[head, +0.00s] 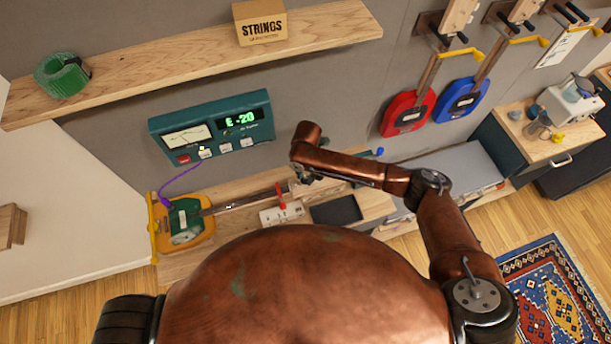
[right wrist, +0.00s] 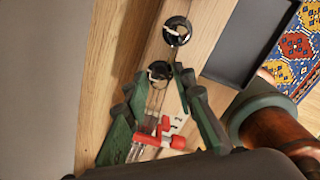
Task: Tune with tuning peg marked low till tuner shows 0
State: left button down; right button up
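The teal tuner (head: 212,125) on the wall shows "E -20" in green digits. The instrument (head: 185,222) lies on the wooden bench, its neck (head: 240,203) reaching right toward my right gripper (head: 303,176). In the right wrist view, my right gripper (right wrist: 156,82) is open, its green fingers on either side of the instrument's head end. A black round peg (right wrist: 160,72) shows between the fingertips, with a gap visible. Another black peg (right wrist: 177,30) lies beyond. Red parts (right wrist: 165,135) sit nearer the palm. I cannot read a "low" mark. My left gripper is not in view.
A purple cable (head: 180,182) runs from the tuner to the instrument. A dark tray (head: 336,211) and a white block (head: 282,215) sit close to the gripper. A shelf (head: 190,62) with a STRINGS box (head: 260,22) is above. Red (head: 408,113) and blue (head: 461,99) instruments hang right.

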grip_shut()
jog(key=shift+r, duration=0.1)
jog(key=m+p, duration=0.3)
jog(key=shift+a+r, duration=0.1)
jog(key=m+p, duration=0.2)
jog(key=m, duration=0.1)
jog(key=shift+p, duration=0.4)
jog(key=shift+m+p, duration=0.55)
jog(key=shift+m, duration=0.35)
jog(key=shift+o, duration=1.8)
grip_release()
jog(key=shift+f, duration=0.2)
